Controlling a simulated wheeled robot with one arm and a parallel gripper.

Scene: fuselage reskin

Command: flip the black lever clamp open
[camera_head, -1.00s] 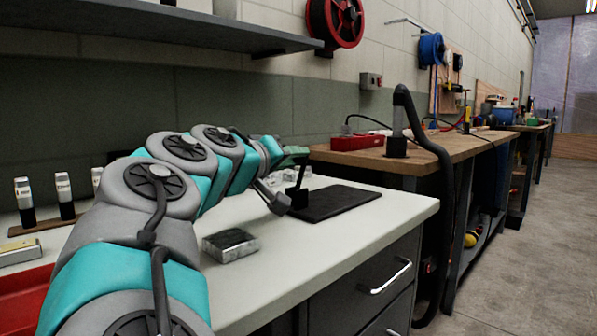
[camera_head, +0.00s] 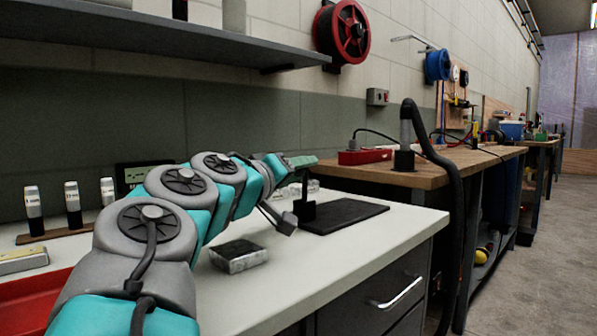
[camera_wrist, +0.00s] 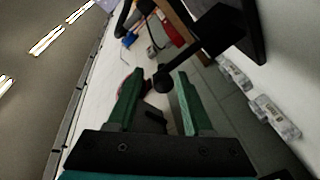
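The black lever clamp (camera_head: 305,196) stands on a flat black plate (camera_head: 350,214) on the white bench, its lever upright. My gripper (camera_head: 302,161) is at the top of the lever, with its green fingers pointing right. In the wrist view the two green fingers of my gripper (camera_wrist: 158,75) are apart. The lever's round black knob (camera_wrist: 164,82) appears between the fingertips, and its bar runs to the upper right. I see no finger clearly pressed on the knob.
A silver block (camera_head: 238,256) lies on the white bench (camera_head: 330,260) in front of the plate. Small clear parts (camera_wrist: 272,116) lie behind the clamp. Labelled bottles (camera_head: 73,203) stand at the left. A wooden bench with a black hose (camera_head: 445,180) is at the right.

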